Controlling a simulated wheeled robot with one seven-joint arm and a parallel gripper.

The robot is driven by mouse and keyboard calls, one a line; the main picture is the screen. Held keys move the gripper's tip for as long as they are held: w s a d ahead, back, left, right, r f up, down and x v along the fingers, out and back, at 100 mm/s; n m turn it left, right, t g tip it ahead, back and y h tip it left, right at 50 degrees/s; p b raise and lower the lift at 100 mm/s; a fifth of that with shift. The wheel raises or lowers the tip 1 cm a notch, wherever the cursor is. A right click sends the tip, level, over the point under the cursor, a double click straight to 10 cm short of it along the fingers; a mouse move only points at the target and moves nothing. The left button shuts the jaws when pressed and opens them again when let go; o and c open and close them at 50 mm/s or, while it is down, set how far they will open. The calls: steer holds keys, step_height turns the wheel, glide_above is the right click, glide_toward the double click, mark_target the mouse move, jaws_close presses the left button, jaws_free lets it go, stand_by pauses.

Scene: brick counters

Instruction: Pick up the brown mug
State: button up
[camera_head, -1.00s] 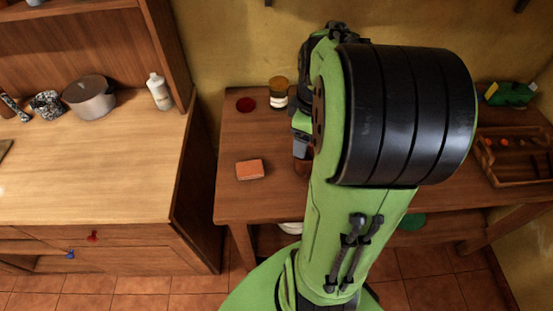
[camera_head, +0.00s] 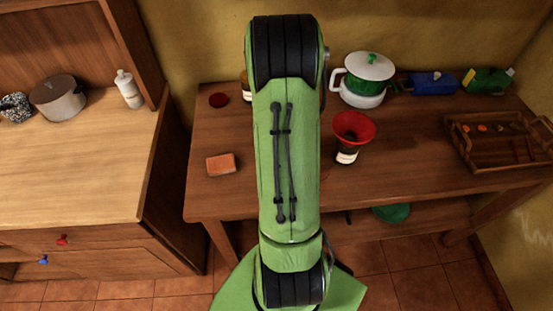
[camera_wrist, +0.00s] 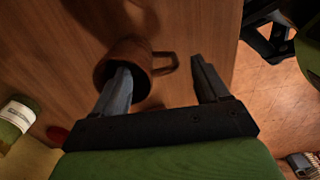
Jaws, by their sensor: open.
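The brown mug (camera_wrist: 131,55) is in the wrist view, above the wooden table, with its dark opening toward the camera and its handle (camera_wrist: 172,63) pointing right. My gripper (camera_wrist: 160,66) is open. Its left finger overlaps the mug's opening and seems to reach into it. Its right finger is outside, to the right of the handle, so the handle lies between the two fingers. I cannot tell whether either finger touches the mug. In the head view my arm hides the mug and my gripper.
On the table (camera_head: 420,150) are an orange block (camera_head: 220,164), a red funnel on a jar (camera_head: 352,130), a white-and-green pot (camera_head: 364,78) and a wooden tray (camera_head: 500,150). A jar (camera_wrist: 15,118) and a red lid (camera_wrist: 57,133) lie left in the wrist view.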

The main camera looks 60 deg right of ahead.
step_height(320, 180, down, 5)
steer(key=shift+a+f+b, duration=0.1)
steer(key=shift+b, duration=0.3)
jaws_close()
